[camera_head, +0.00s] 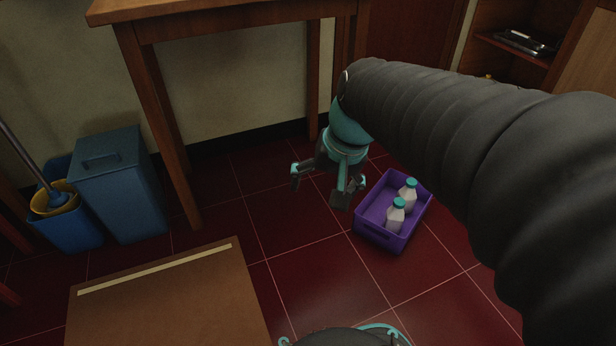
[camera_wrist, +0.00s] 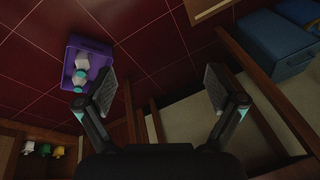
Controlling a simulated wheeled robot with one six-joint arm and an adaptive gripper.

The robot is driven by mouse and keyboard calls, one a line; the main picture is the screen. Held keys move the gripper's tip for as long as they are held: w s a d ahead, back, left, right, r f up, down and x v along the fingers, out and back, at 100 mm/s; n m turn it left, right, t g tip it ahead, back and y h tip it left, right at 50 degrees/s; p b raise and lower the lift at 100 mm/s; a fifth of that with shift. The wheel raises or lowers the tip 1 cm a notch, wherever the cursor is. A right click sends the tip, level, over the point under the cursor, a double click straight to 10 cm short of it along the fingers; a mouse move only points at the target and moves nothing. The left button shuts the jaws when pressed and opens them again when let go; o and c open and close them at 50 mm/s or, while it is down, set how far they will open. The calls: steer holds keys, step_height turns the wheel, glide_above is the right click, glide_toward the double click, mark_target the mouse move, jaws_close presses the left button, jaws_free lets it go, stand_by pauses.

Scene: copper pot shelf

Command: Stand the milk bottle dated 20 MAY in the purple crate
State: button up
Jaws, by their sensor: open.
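The purple crate (camera_head: 375,236) stands on the red tiled floor, right of my gripper in the head view. Two white milk bottles with teal caps stand in it, a nearer one (camera_head: 395,217) and a farther one (camera_head: 408,194). No date is legible on either. The crate (camera_wrist: 103,47) and its bottles also show at the upper left of the wrist view. My gripper (camera_head: 321,187) is open and empty, beside the crate in the head view; its spread fingers (camera_wrist: 160,88) have nothing between them in the wrist view.
A wooden table (camera_head: 215,12) stands behind. A blue bin (camera_head: 120,185) and a blue mop bucket (camera_head: 68,232) are at left. A brown board or box top (camera_head: 170,305) is in front. In the wrist view, small white, green (camera_wrist: 44,150) and yellow items sit at lower left.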

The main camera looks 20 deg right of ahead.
steer(key=s+a+n+t+h, duration=0.1)
steer(key=s+n+t, duration=0.1)
steer(key=s+n, duration=0.2)
steer(key=s, duration=0.3)
steer(key=shift+s+a+t+h, duration=0.3)
steer(key=shift+r, duration=0.1)
stand_by(0.9)
